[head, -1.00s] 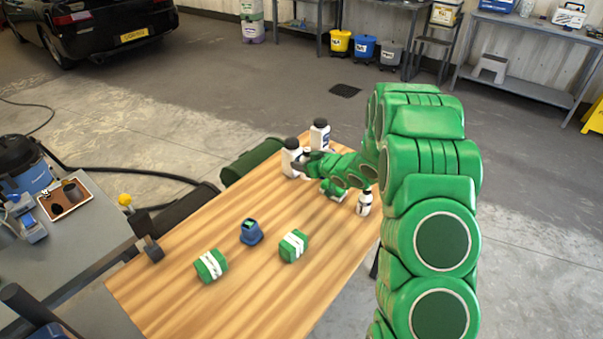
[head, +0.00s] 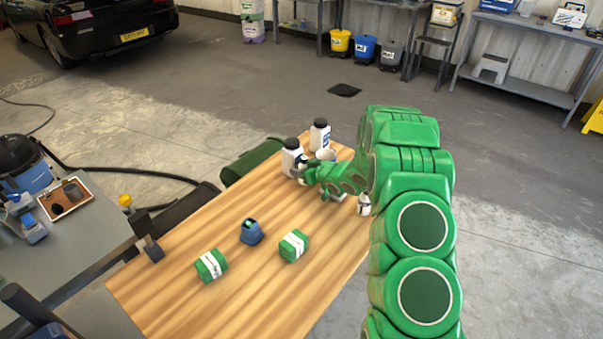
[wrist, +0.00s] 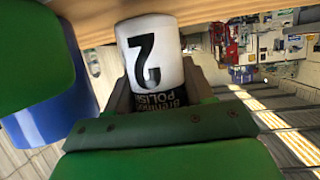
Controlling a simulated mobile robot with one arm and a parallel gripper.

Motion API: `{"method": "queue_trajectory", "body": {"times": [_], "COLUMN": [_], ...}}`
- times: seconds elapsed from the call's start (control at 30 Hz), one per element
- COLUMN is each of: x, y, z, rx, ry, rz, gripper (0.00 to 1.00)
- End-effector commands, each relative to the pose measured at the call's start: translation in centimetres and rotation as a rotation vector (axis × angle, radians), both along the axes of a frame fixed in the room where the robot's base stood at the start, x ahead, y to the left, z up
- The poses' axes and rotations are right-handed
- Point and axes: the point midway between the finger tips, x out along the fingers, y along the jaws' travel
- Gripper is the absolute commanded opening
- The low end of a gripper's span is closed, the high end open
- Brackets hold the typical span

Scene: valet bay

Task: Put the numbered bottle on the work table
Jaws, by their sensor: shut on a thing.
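The numbered bottle (wrist: 150,55) is white with a black "2" and shows upside down in the wrist view. My gripper (wrist: 155,98) is shut on it, with its jaws on both sides. In the head view my gripper (head: 303,165) is at the far end of the wooden work table (head: 190,262), beside a white black-capped bottle (head: 291,158) that appears to be the held one. It looks upright. Whether its base touches the table cannot be told. My arm hides part of the area.
Another white black-capped bottle (head: 320,134) stands just behind. A small white bottle (head: 363,205) is near the right edge. Two green-and-white blocks (head: 211,265) (head: 293,246) and a blue item (head: 251,232) lie nearer. The near middle of the table has bare room.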

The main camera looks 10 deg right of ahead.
Motion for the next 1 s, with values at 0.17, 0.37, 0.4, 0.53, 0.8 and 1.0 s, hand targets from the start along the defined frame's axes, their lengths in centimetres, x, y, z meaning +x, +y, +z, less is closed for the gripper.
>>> {"method": "queue_trajectory", "body": {"times": [0.17, 0.37, 0.4, 0.53, 0.8, 1.0], "x": [0.0, 0.1, 0.1, 0.0, 0.0, 0.0], "y": [0.0, 0.0, 0.0, 0.0, 0.0, 0.0], "z": [-1.6, -1.7, -1.7, -1.9, -2.0, -2.0], "rx": [0.001, -0.001, 0.000, 0.000, 0.000, -0.001], "ry": [-0.002, -0.003, -0.003, -0.003, -0.003, -0.002], "rz": [0.000, 0.000, 0.001, 0.001, 0.001, 0.001], "gripper": [0.17, 0.17, 0.17, 0.17, 0.78, 0.78]}}
